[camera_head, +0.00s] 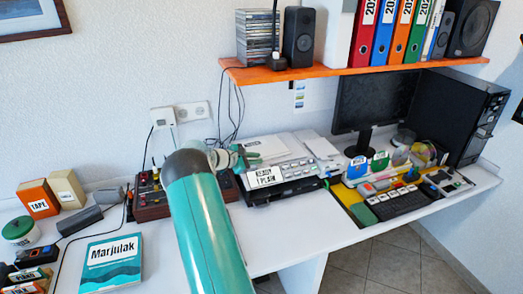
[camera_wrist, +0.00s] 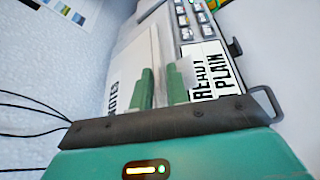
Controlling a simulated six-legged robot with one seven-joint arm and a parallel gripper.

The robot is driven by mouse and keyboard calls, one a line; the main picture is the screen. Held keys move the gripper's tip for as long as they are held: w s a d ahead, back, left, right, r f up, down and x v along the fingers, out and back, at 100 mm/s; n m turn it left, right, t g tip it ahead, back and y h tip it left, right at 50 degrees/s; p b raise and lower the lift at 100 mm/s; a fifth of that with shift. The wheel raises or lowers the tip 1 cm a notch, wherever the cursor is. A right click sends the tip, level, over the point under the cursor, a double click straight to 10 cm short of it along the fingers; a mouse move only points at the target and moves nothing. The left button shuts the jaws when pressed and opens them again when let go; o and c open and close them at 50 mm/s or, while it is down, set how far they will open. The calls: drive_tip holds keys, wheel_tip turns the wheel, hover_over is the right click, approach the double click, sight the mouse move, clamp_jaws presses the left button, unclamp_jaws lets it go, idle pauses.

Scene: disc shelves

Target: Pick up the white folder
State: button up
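A white folder-like item marked "NOTES" (camera_wrist: 128,65) lies flat in the wrist view, beyond and left of my fingers. In the head view a flat white item (camera_head: 266,145) lies on the desk behind the black device, probably the same one. My gripper (camera_wrist: 161,70) has two green fingers with a narrow gap between them; I see nothing clearly clamped there. In the head view my gripper (camera_head: 246,156) is at the left edge of the white item, partly hidden by my arm. Contact cannot be told.
A device labelled "READY PLAIN" (camera_head: 284,178) is close to my gripper's right. A red-brown control box (camera_head: 152,200) stands left. The orange shelf (camera_head: 350,68) holds binders, including a red one (camera_head: 366,35). The monitor (camera_head: 374,103) is further right. Cables hang behind.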

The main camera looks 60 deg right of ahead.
drive_tip(key=x, duration=0.2)
drive_tip(key=shift+s+d+f, duration=0.1)
drive_tip(key=shift+d, duration=0.15)
clamp_jaws()
